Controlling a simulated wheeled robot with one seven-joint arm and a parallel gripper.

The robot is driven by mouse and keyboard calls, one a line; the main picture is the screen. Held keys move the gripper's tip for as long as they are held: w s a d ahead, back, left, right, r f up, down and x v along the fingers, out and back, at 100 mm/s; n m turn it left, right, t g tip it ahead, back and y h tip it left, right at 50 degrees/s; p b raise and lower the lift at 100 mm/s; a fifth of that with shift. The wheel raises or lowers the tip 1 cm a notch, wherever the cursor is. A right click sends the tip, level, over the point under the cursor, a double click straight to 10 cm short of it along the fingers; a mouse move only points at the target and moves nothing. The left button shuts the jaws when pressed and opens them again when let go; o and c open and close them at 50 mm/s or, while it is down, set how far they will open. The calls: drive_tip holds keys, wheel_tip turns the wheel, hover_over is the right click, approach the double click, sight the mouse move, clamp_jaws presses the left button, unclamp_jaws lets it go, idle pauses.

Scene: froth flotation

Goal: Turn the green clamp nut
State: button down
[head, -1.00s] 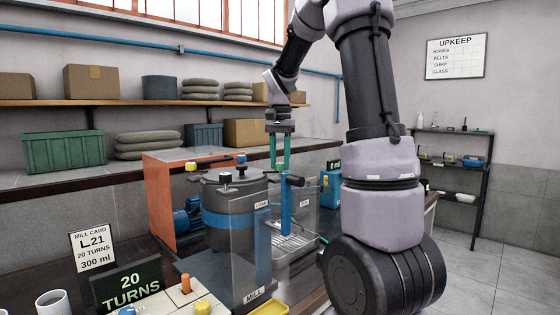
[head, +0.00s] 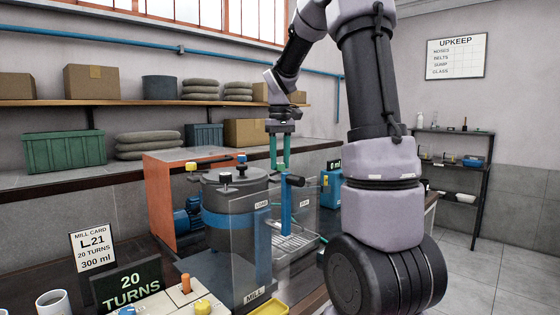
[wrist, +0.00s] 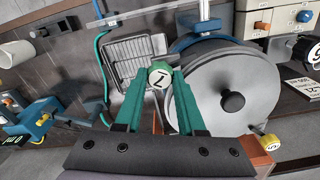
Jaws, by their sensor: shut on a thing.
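The green clamp nut (wrist: 160,72), with a dark mark on its white top, sits between my fingertips at the edge of the mill's round grey lid (wrist: 225,85) in the wrist view. My gripper (head: 280,165), with green fingers pointing down, is shut on it. In the head view the fingers are at the right side of the mill drum (head: 228,205), and I cannot make out the nut there. A black knob (wrist: 232,101) stands at the middle of the lid.
A yellow nut (head: 191,166) and a blue one (head: 241,157) stand at the lid's rim. A clear guard (head: 258,250) is in front of the drum. A blue post with a black handle (head: 295,180) and a wire rack (head: 293,243) are close to the right.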

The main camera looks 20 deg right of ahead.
drive_tip(key=n, duration=0.5)
drive_tip(key=shift+n, duration=0.4)
idle(0.3)
drive_tip(key=c, duration=0.5)
unclamp_jaws()
wheel_tip(320, 180, up, 11)
drive_tip(key=shift+f, duration=0.1)
